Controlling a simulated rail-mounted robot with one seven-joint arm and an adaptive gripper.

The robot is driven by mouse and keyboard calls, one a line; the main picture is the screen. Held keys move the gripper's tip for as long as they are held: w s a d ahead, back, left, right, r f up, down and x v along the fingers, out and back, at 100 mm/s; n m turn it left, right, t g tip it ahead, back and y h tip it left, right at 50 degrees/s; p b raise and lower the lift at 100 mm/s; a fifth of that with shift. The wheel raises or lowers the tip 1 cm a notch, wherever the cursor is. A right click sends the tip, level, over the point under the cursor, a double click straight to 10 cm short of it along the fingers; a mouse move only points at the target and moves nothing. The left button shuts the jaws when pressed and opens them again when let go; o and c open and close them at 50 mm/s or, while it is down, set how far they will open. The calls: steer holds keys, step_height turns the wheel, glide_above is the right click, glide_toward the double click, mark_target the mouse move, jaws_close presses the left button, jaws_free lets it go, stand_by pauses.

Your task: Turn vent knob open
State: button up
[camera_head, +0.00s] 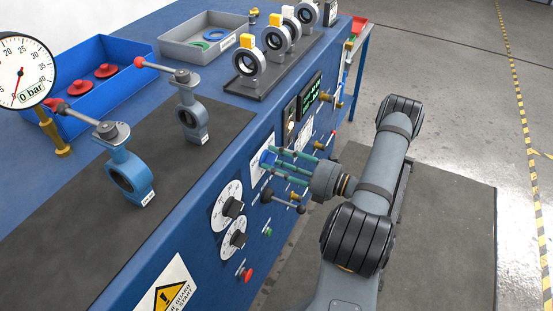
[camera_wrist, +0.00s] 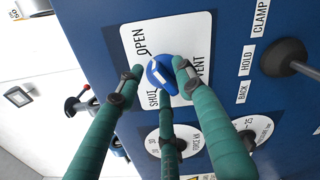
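The blue vent knob (camera_wrist: 159,76) sits on a white plate (camera_wrist: 130,42) marked OPEN, SHUT and VENT in the wrist view. A white line shows on the knob; I cannot tell clearly which mark it points at. In the head view the knob (camera_head: 267,158) is on the sloping front panel, left of my fingertips. My gripper (camera_wrist: 160,80) has three teal fingers spread around the knob. The left fingertip stands a little apart from it; the right one overlaps its edge, and contact is unclear. The gripper also shows in the head view (camera_head: 279,159), reaching the panel from the right.
A black-knobbed lever (camera_head: 285,200) sticks out just below my fingers. Two dials (camera_head: 233,207) and a red button (camera_head: 245,274) are lower on the panel. A lit display (camera_head: 309,97) is above. Valves, a gauge (camera_head: 24,70) and bins stand on the bench top. Floor to the right is clear.

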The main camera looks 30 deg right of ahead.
jaws_close()
stand_by(0.5)
